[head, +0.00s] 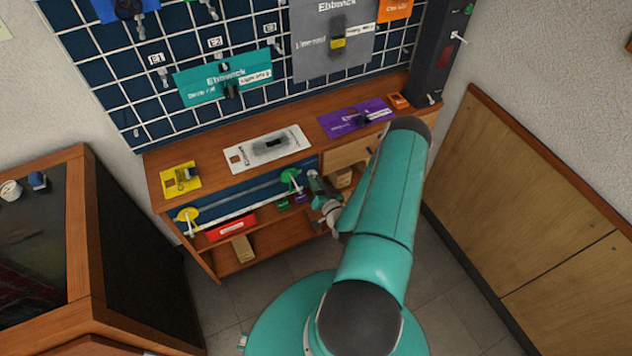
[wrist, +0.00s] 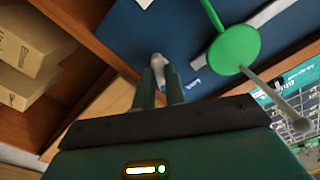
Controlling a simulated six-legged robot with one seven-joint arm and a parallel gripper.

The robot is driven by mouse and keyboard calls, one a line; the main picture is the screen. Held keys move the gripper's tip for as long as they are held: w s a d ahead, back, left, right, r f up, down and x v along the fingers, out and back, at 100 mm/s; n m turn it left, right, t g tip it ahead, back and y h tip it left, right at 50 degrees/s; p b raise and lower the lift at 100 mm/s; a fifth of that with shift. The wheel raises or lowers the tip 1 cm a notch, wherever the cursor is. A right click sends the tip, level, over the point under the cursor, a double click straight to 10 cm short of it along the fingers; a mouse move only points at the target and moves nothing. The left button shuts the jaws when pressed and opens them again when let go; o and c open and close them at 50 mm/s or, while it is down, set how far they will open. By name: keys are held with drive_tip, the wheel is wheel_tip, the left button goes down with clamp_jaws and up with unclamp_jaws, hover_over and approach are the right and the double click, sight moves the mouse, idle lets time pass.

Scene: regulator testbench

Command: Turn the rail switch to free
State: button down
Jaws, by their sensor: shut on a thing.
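A blue panel (head: 235,197) with a pale horizontal rail sits under the bench top, and it fills the upper part of the wrist view (wrist: 125,28). My gripper (wrist: 160,80) reaches this panel with its green fingers close together. It is shut on a small grey piece (wrist: 156,62) at the panel's face, which looks like the rail switch. The fingers hide most of the piece, so I cannot tell its setting. Small white lettering shows on the panel right of the fingers, too blurred to read surely. In the head view my gripper (head: 313,181) is just right of a green disc.
The green disc (wrist: 234,50) with its rods is close right of my fingers. A yellow disc (head: 187,215) is at the rail's left end. Cardboard boxes (wrist: 25,55) lie on the shelf to the left in the wrist view. A red box (head: 231,226) is below the panel.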

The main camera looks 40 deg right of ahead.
drive_tip(key=shift+m, duration=1.5)
drive_tip(key=c, duration=1.5)
unclamp_jaws()
drive_tip(key=shift+o, duration=0.2)
drive_tip(key=v, duration=1.4)
drive_tip(key=shift+w, duration=0.1)
